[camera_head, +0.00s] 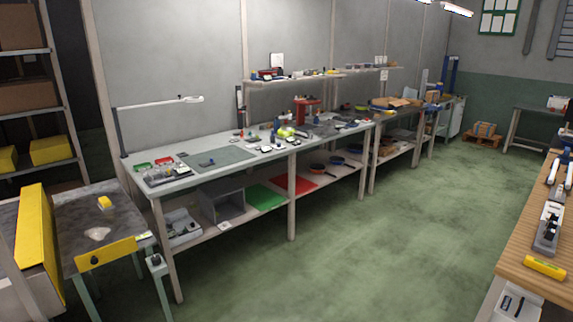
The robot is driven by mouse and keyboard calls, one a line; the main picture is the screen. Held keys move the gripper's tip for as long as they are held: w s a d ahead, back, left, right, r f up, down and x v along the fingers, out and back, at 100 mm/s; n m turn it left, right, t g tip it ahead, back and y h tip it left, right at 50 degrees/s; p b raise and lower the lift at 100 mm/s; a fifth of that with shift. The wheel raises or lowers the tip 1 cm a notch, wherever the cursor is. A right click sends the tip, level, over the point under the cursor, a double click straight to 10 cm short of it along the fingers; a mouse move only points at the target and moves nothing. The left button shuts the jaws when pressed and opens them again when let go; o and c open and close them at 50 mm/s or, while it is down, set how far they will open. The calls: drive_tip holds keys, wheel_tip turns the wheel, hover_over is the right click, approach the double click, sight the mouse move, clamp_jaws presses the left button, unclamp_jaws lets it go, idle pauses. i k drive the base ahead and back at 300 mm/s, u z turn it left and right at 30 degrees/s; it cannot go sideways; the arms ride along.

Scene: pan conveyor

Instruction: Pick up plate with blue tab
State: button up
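I cannot make out a plate with a blue tab for certain. Round dark and blue items (336,160) sit on the bench's lower shelf, also too small to identify. On the dark table at the left (120,216) are a small yellow block (104,202) and a pale, shallow item (97,234). My gripper is not in view.
The long workbench (205,174) runs along the grey wall, crowded with small items. A tall yellow panel (35,240) stands at the far left, by shelving with boxes (28,95). A wooden bench (515,247) stands at the right. The green floor (350,250) between is clear.

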sight(203, 166)
drive_tip(key=i, duration=3.25)
drive_tip(key=u, duration=0.05)
drive_tip(key=k, duration=0.2)
drive_tip(key=u, duration=2.75)
